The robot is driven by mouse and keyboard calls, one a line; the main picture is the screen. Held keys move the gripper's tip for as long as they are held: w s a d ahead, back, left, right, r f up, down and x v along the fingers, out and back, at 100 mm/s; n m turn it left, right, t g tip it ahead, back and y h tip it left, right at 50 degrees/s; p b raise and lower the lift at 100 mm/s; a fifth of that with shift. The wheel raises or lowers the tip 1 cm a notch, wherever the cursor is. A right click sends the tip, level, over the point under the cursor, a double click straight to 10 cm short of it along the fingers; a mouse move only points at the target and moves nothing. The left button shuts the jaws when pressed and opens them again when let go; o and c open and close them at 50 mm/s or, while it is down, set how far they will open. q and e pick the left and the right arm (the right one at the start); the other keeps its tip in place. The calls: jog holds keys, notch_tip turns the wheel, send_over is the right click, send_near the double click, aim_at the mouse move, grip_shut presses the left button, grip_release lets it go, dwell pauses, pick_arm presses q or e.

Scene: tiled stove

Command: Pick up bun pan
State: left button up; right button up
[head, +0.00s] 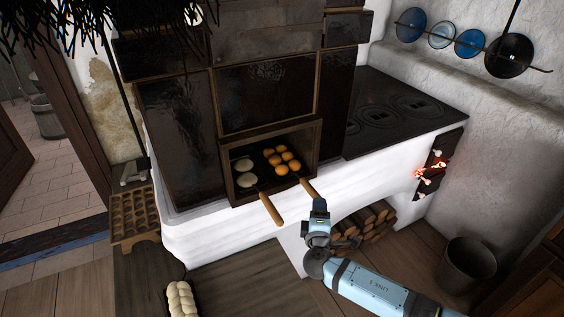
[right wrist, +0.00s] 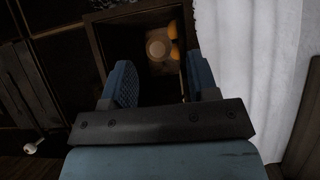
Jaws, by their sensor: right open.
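The bun pan (head: 281,171) is a dark pan with several golden buns (head: 283,160), inside the open oven compartment on the right. Its wooden handle (head: 308,187) sticks out over the front edge. My right gripper (head: 319,203) is just below and right of the handle's end. In the right wrist view its two blue fingers (right wrist: 162,82) are apart, facing the oven opening. Some golden buns (right wrist: 173,40) and a pale round (right wrist: 157,48) show beyond them. I cannot tell whether the handle lies between the fingers. My left gripper is not in view.
A second pan with pale dough rounds (head: 246,173) sits left in the oven, its handle (head: 271,209) sticking out. The oven frame (head: 319,150) stands close right of the buns. A fire (head: 433,168) glows at the right. Firewood (head: 372,219) lies below; a braided loaf (head: 181,300) lies at the front.

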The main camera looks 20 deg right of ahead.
jog(key=x, duration=0.4)
jog(key=shift+w, duration=0.15)
grip_shut()
jog(key=shift+r, duration=0.1)
